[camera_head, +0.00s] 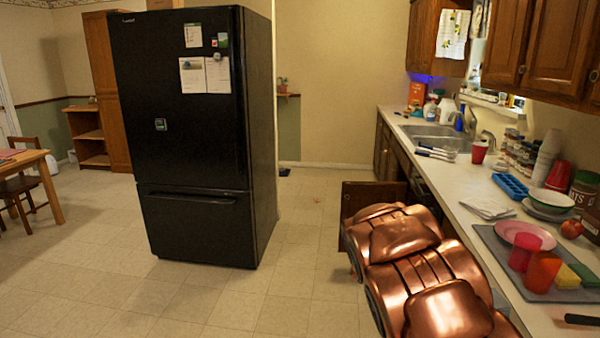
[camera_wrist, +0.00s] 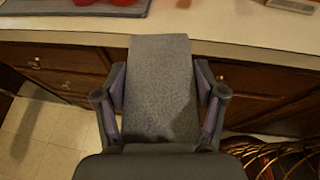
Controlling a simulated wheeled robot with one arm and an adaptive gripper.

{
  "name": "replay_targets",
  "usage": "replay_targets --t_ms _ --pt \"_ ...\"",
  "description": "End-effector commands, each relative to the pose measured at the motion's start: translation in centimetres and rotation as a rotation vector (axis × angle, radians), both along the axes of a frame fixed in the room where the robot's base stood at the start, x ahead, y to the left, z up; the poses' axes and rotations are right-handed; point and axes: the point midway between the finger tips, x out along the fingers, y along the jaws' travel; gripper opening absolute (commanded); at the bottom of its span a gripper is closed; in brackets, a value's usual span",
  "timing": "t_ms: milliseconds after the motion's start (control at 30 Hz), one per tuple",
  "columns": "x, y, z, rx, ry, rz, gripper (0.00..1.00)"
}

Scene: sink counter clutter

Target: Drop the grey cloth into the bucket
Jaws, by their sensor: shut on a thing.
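The grey cloth (camera_wrist: 160,62) is in the wrist view, a flat grey piece held between the two fingers of my gripper (camera_wrist: 161,90). My gripper is shut on it, one finger at each side. The cloth stands out in front of the counter's drawer fronts, and its far end overlaps the counter edge in the picture. In the head view my copper arm hides the gripper. I cannot make out a bucket in either view.
The white counter (camera_head: 462,180) runs along the right, with a sink (camera_head: 437,137), a red cup (camera_head: 480,151), a grey mat (camera_head: 490,236) with a pink plate (camera_head: 525,235) and other clutter. A black fridge (camera_head: 190,130) stands left. The tiled floor (camera_head: 300,260) between is clear.

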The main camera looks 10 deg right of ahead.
Motion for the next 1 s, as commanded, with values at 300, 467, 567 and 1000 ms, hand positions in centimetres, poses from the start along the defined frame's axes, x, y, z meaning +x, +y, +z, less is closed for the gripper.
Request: replay_targets --t_ms 300,467,567,1000 --pt "8.4 5.3 4.2 0.0 -0.002 0.412 0.3" --pt "12.3 10.0 5.9 0.001 -0.003 0.64 0.3" --pt "14.4 13.5 6.8 0.003 -0.002 0.786 0.3" --pt "17.6 27.8 9.0 0.004 -0.002 1.28 0.3"
